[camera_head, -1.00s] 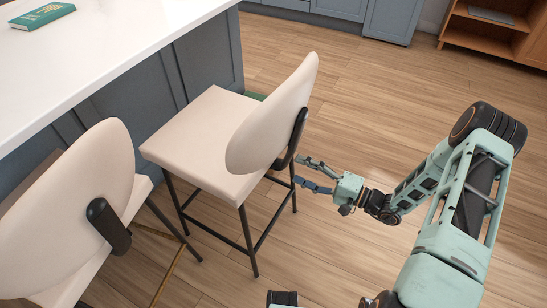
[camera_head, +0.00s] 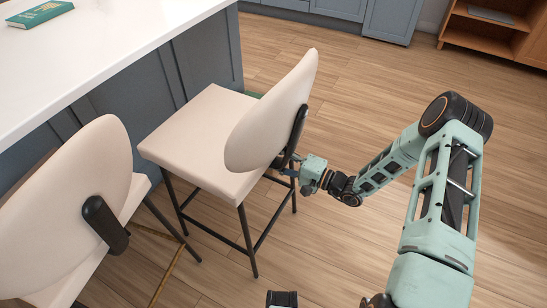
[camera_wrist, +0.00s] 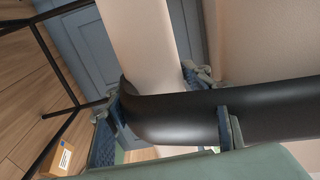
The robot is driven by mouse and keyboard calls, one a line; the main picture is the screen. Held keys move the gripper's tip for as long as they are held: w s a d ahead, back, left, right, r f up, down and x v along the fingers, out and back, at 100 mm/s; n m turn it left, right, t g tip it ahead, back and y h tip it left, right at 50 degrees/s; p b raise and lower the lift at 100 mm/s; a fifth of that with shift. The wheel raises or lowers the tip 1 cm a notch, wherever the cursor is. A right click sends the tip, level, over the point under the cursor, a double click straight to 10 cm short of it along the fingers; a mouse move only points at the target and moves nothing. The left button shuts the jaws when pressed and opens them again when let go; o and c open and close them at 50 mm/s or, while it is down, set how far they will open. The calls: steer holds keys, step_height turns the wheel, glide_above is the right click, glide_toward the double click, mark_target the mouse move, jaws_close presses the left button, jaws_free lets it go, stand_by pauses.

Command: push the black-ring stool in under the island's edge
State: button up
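The black-ring stool (camera_head: 195,140) has a cream seat and back, black legs and a dark foot ring. It stands upright beside the island (camera_head: 120,50), its seat front close to the island's side. My gripper (camera_head: 290,168) is behind its back, low by the black back bracket (camera_head: 299,130). The fingers are partly hidden there in the head view. In the wrist view the black bracket (camera_wrist: 180,118) crosses close in front, with my gripper's fingers spread apart around it. Whether they touch it I cannot tell.
A second cream stool (camera_head: 75,195) with a brass-coloured foot ring stands at the left. A teal book (camera_head: 40,13) lies on the island top. A wooden shelf unit (camera_head: 490,35) and blue-grey cabinets (camera_head: 390,20) line the back. The floor on the right is clear.

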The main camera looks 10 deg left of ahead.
steer(key=shift+f, duration=0.1)
steer(key=c, duration=1.3)
steer(key=shift+d, duration=0.1)
steer(key=shift+s+d+f, duration=0.1)
steer(key=shift+f, duration=0.4)
steer(key=shift+a, duration=0.2)
